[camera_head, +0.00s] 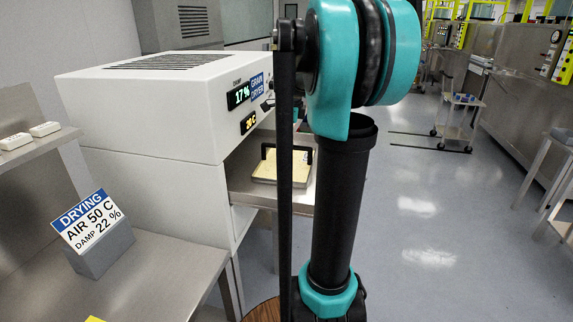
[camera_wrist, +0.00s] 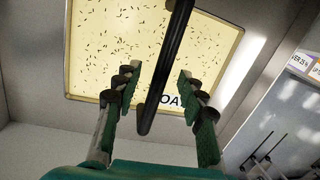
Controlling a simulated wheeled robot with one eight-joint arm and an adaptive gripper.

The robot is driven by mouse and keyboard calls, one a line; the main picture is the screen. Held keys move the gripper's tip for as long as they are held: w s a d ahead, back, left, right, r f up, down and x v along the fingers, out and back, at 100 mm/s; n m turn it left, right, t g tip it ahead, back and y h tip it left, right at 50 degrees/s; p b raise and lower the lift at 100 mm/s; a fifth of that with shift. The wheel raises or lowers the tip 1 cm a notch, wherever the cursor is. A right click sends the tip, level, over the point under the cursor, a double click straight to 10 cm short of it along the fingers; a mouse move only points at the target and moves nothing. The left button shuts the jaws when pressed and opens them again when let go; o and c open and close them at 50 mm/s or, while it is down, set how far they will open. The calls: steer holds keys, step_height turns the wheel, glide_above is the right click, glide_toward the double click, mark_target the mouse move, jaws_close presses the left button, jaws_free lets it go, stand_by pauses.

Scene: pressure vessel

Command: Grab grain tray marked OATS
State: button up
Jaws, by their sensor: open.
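The grain tray (camera_wrist: 100,45) fills the upper part of the wrist view, shallow and cream-coloured with dark grains scattered in it. A white label on its near edge shows "OA", with the rest hidden behind a finger. A black bar handle (camera_wrist: 165,70) rises from the tray. My gripper (camera_wrist: 155,80) is open, with one finger on each side of the handle's near end; I cannot tell whether either touches it. In the head view a tray (camera_head: 265,168) with a black handle sits on the shelf of the grain dryer, partly behind my arm.
The white grain dryer (camera_head: 150,105) stands at left, its displays reading 17% and 20 C. A drying sign (camera_head: 90,225) reading AIR 50 C, DAMP 22 % stands on a metal table (camera_head: 150,275). A cart (camera_head: 455,115) stands far back.

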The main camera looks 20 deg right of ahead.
steer(key=shift+w+f, duration=0.15)
steer(key=shift+f, duration=0.65)
steer(key=shift+c, duration=0.3)
jaws_close()
